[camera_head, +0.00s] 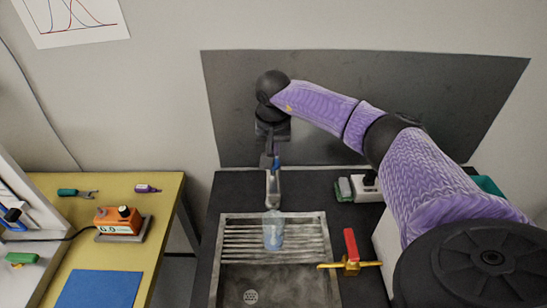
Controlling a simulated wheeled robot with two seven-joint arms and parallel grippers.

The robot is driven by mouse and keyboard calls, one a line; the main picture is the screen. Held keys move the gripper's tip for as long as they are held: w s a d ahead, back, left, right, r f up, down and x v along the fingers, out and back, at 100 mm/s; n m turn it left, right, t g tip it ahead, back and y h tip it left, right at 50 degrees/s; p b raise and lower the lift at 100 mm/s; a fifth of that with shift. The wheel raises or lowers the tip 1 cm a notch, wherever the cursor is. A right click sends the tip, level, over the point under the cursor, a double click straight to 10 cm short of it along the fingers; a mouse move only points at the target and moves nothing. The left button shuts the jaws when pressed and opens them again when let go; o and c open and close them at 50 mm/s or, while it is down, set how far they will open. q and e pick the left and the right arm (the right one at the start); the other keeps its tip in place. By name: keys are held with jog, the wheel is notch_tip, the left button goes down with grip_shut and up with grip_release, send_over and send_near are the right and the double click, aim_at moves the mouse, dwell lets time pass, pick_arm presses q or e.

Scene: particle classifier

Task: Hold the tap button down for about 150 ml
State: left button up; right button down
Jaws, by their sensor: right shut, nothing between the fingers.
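The tap (273,188) stands at the back of the sink, its spout over the sink's back edge. A clear cup (273,232), bluish inside, stands upright on the ribbed rack under the spout; its fill level is too small to read. My right gripper (270,160) reaches down from above to the top of the tap, shut and empty. The tap button is hidden behind or under its fingertips, so I cannot tell whether they touch or press it. A small blue patch shows beside the fingers. My left gripper is out of view.
The sink (284,285) has a ribbed rack (240,240) at the back. A brass valve with a red handle (351,245) is at its right. A green-and-white sponge (344,189) lies on the dark counter. An orange device (117,222) sits on the yellow table at left.

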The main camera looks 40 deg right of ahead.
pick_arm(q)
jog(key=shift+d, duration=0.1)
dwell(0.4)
pick_arm(e)
jog(key=shift+f+b, duration=0.35)
jog(key=shift+f, duration=0.15)
jog(key=shift+f+b, duration=0.35)
jog(key=shift+f, duration=0.1)
jog(key=shift+f+b, duration=0.5)
jog(key=shift+f, duration=0.25)
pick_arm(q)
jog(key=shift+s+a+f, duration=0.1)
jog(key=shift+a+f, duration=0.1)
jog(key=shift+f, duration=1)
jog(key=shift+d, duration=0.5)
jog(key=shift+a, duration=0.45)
